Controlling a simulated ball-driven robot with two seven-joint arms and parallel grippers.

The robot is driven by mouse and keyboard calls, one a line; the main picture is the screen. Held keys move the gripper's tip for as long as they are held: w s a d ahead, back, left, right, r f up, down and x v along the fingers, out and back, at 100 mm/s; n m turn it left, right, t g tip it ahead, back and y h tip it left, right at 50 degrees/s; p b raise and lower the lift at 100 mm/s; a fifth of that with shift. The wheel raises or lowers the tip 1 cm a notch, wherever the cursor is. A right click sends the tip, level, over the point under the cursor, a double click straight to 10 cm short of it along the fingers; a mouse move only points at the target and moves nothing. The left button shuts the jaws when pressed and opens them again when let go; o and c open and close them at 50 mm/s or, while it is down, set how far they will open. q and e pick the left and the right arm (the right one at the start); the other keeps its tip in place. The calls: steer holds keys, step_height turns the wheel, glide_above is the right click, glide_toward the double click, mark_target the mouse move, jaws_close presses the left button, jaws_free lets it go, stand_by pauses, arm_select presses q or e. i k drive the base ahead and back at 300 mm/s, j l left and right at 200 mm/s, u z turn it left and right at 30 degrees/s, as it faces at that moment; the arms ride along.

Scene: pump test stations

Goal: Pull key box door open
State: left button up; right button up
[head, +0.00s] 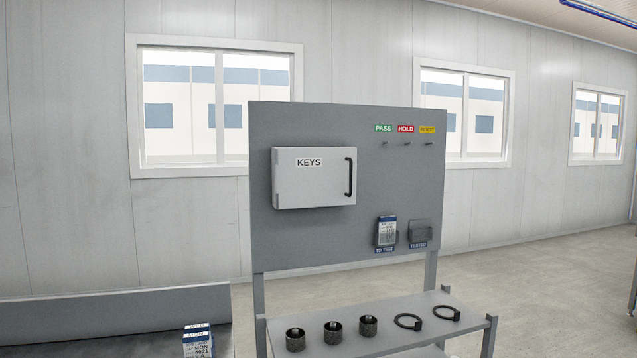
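The key box (310,188) is a light grey box labelled KEYS, mounted on the left part of a dark grey upright panel (325,240). Its door looks shut and flush with the box. A black vertical bar handle (349,178) stands out at the door's right side. Neither of my grippers shows in the head view, so I cannot see where they are or what they hold.
A shelf (397,326) below the panel holds several dark knurled cylinders (333,331) and two black rings (408,321). Three hooks sit under PASS, HOLD and yellow labels. Two small holders (386,231) are lower right. A dark surface with a blue-white block (197,340) is at lower left.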

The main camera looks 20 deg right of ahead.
mark_target(307, 177)
steer(key=i+l, duration=0.15)
steer(key=l, duration=0.15)
steer(key=i+l, duration=0.15)
steer(key=l, duration=0.15)
steer(key=i+l, duration=0.15)
steer(key=l, duration=0.2)
steer(key=i+l, duration=0.15)
steer(key=l, duration=0.15)
